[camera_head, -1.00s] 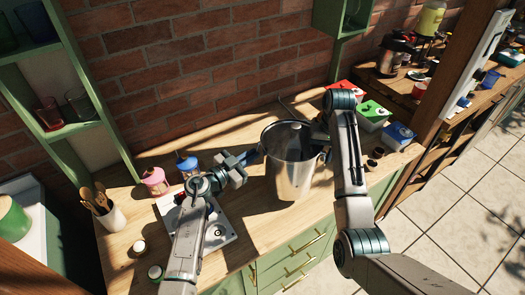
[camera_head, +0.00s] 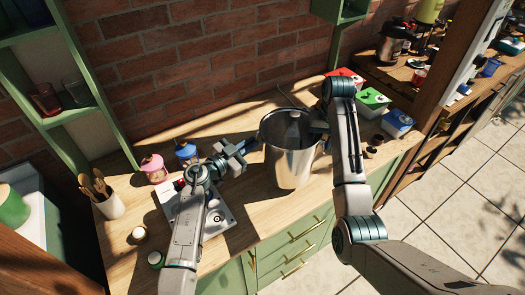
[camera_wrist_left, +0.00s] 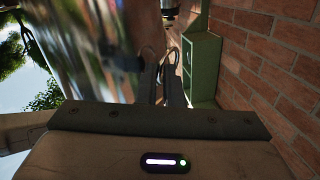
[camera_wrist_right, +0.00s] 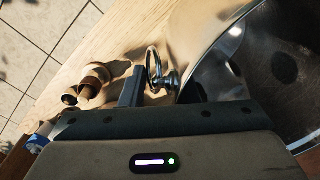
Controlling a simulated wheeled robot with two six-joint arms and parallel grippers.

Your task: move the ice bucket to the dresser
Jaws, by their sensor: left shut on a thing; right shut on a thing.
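The ice bucket (camera_head: 289,165) is a shiny steel pail, upright over the wooden top of the green cabinet with drawers (camera_head: 292,246). I cannot tell whether its base touches the wood. My left gripper (camera_head: 254,146) is shut on the bucket's left side; the left wrist view shows its fingers (camera_wrist_left: 158,84) by a ring handle, against the blurred steel wall (camera_wrist_left: 85,50). My right gripper (camera_head: 322,130) is shut on the right side near the rim; the right wrist view shows a ring handle (camera_wrist_right: 154,66) beside a dark finger and the bucket's interior (camera_wrist_right: 270,70). The far fingertips are partly hidden.
Left of the bucket are a scale-like metal plate (camera_head: 215,219), pink jar (camera_head: 154,169), blue jar (camera_head: 186,152) and utensil pot (camera_head: 111,206). Red, green (camera_head: 372,101) and blue boxes (camera_head: 397,122) and small brown jars (camera_head: 375,142) stand right. A brick wall (camera_head: 200,70) is behind.

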